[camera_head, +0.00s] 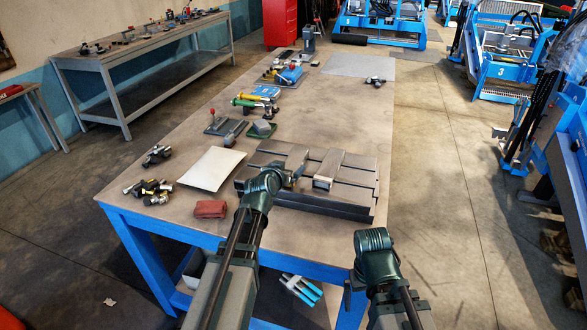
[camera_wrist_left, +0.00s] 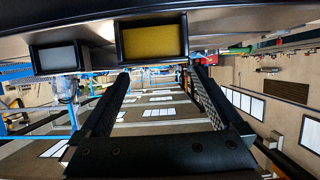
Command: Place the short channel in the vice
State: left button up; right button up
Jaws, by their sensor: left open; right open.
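A dark grey slotted block (camera_head: 310,205) lies at the table's near right corner, with two bar-like pieces on it. In the left wrist view two box-shaped ends show, one grey-faced (camera_wrist_left: 58,58) and one yellow-faced (camera_wrist_left: 152,40). I cannot tell for certain which piece is the short channel or the vice. My left gripper (camera_wrist_left: 155,105) is open and empty, close to these ends; in the head view its fingers are largely hidden behind my wrist. My right gripper (camera_head: 375,250) is open beyond the table's near right corner, apart from the block; its fingers hardly show.
A pale sheet (camera_head: 211,168), a red-brown block (camera_head: 210,208) and small metal fittings (camera_head: 150,190) lie left of the slotted block. A red-knobbed device (camera_head: 225,127) and a green-based piece (camera_head: 262,128) stand behind. The blue-framed table (camera_head: 145,255) has an open floor at right.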

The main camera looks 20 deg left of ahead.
aim_at(293, 163)
pick_arm(q)
jog(key=shift+b+x, duration=0.95)
jog(key=shift+x, duration=1.7)
jog(key=shift+s+d+r, duration=0.1)
jog(key=shift+d, duration=0.05)
jog(key=shift+c, duration=0.3)
grip_shut()
